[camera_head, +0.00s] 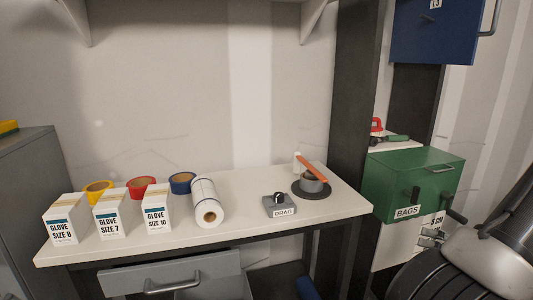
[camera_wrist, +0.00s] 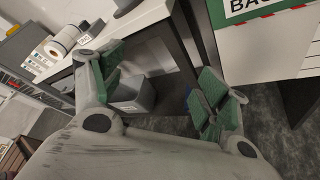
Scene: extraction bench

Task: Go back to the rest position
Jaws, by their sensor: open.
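My gripper (camera_wrist: 160,88) is open in the wrist view. Its two green-padded fingers stand wide apart, with nothing held between them. Behind the gap show the bench's dark legs, a grey bin (camera_wrist: 135,93) under the bench and the dark floor. In the head view my arm fills the lower right corner, beside the green BAGS box (camera_head: 415,180); I cannot make out the fingers clearly there. The white bench (camera_head: 250,215) lies to the left of my arm.
The bench holds glove boxes (camera_head: 111,216), tape rolls, a white paper roll (camera_head: 206,203), a DRAG block (camera_head: 280,206) and a dark round base with an orange-handled item (camera_head: 311,177). A grey drawer (camera_head: 170,275) stands open below. A blue box (camera_head: 433,32) hangs upper right.

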